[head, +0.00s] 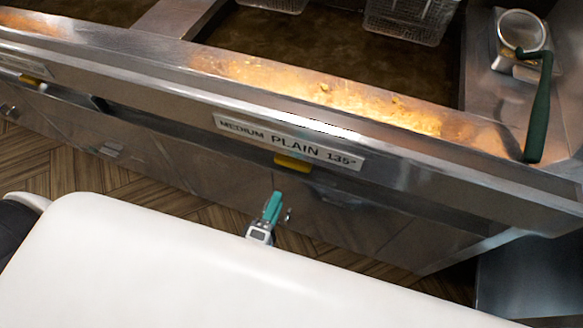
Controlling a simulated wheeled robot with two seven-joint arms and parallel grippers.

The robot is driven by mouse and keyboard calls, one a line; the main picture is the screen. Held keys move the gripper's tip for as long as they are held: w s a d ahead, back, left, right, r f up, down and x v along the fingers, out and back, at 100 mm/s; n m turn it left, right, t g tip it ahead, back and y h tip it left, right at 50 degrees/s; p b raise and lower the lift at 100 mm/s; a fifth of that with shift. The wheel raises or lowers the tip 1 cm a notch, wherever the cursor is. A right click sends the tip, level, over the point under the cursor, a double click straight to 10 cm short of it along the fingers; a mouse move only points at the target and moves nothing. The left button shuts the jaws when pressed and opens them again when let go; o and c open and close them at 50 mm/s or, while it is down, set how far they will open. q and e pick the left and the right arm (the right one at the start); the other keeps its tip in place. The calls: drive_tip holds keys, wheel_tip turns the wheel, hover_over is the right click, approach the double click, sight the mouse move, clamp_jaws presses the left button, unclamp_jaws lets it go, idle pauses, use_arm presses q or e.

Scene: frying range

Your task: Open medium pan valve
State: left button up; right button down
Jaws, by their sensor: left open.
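The medium pan's front carries a label plate (288,142) reading "MEDIUM PLAIN 135°". A yellow handle (292,163), which looks like the valve handle, sticks out just under the plate; its lower parts are hard to see. My left gripper (278,207) is below the yellow handle in the picture, with its teal finger pointing up toward it. The gripper is open and empty, and a gap shows between it and the handle. My white body covers what lies behind the gripper. My right gripper is not in view.
The medium pan (300,50) holds dark oil, with wire baskets (412,18) at the back. A strainer with a green handle (540,110) lies at the right. Wood-patterned floor (120,170) shows in front of the range.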

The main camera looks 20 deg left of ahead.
sight(291, 167)
use_arm(q)
drive_tip(key=w, duration=1.1)
drive_tip(key=shift+w+d+p, duration=0.1)
drive_tip(key=shift+p, duration=0.3)
clamp_jaws()
